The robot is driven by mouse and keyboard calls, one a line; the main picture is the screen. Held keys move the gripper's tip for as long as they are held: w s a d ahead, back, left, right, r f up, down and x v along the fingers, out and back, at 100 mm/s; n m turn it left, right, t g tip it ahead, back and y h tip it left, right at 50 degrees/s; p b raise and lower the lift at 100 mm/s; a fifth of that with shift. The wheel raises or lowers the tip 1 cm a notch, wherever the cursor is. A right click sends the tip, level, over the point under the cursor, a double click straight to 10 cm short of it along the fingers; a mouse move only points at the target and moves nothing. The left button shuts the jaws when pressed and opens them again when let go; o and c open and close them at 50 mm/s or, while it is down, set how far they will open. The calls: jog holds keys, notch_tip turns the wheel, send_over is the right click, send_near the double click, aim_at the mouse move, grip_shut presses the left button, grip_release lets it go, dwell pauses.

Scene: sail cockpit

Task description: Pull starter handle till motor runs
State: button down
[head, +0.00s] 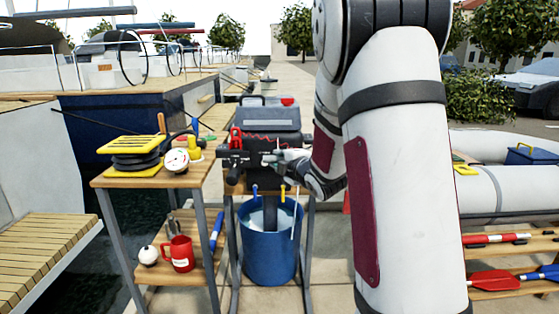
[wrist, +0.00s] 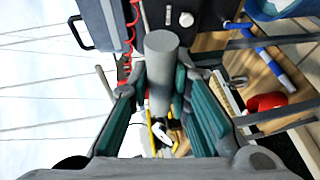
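The outboard motor (head: 268,118) has a grey cowl and stands upright above a blue bucket (head: 270,250). Part of its dark body (wrist: 182,14) shows at the top of the wrist view. My gripper (wrist: 161,82) reaches in front of the motor. Its teal-padded fingers lie along both sides of a grey cylinder, which looks like the starter handle (wrist: 162,72); they appear closed on it. In the head view the handle is not clearly visible among the dark parts and my wrist. No pull cord can be made out.
A red coiled cord (wrist: 130,35) hangs near the motor. An inflatable boat (head: 500,190) lies on the right.

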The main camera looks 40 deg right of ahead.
jog(key=c, duration=1.5)
grip_release()
jog(key=shift+f, duration=0.15)
jog(key=v, duration=1.2)
